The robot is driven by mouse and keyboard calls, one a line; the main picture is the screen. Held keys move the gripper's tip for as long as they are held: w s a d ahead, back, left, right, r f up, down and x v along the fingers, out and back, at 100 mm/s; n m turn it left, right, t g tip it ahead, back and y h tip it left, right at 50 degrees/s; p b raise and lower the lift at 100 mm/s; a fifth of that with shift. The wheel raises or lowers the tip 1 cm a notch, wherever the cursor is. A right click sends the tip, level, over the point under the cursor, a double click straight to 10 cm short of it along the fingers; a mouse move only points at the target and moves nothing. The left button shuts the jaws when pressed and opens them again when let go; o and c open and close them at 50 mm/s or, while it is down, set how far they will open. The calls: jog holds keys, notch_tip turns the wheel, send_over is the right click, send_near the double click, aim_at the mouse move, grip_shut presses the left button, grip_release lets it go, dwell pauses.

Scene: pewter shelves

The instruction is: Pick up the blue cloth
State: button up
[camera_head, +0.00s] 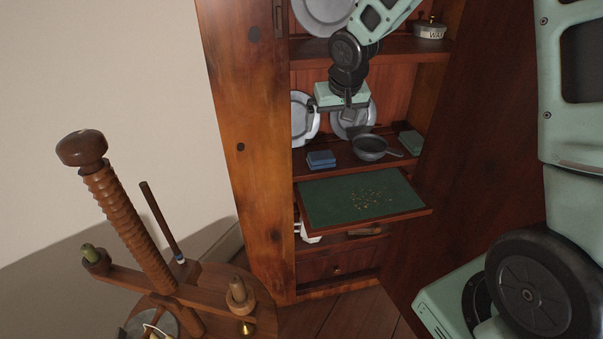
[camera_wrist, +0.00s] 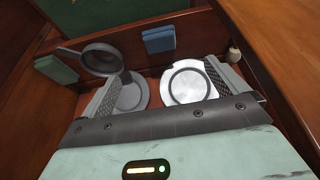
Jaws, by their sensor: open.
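The blue cloth (camera_head: 321,158) is a small folded stack lying at the left front of the middle shelf. In the wrist view the blue cloth (camera_wrist: 158,40) shows above the gap between the fingers, apart from them. My gripper (camera_head: 347,115) hangs above that shelf, higher than the cloth and to its right in the head view. In the wrist view my gripper (camera_wrist: 168,84) has its two fingers spread wide with nothing between them but the view of plates beyond.
A grey pan (camera_head: 370,148) and a folded green cloth (camera_head: 411,141) lie to the right on the same shelf. Pewter plates (camera_head: 303,118) lean behind. A green-topped pull-out board (camera_head: 335,203) juts out below. A wooden screw press (camera_head: 130,225) stands at the left front.

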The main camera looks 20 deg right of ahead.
jog(key=b, duration=0.2)
send_over(322, 158)
jog(key=s, duration=0.2)
notch_tip(322, 158, down, 11)
jog(key=shift+f, duration=0.2)
jog(key=shift+x, duration=2.7)
jog(key=shift+s+a, duration=0.1)
jog(key=shift+a, duration=0.05)
jog(key=c, duration=1.1)
jog(key=shift+c, duration=0.2)
jog(key=shift+r, duration=0.15)
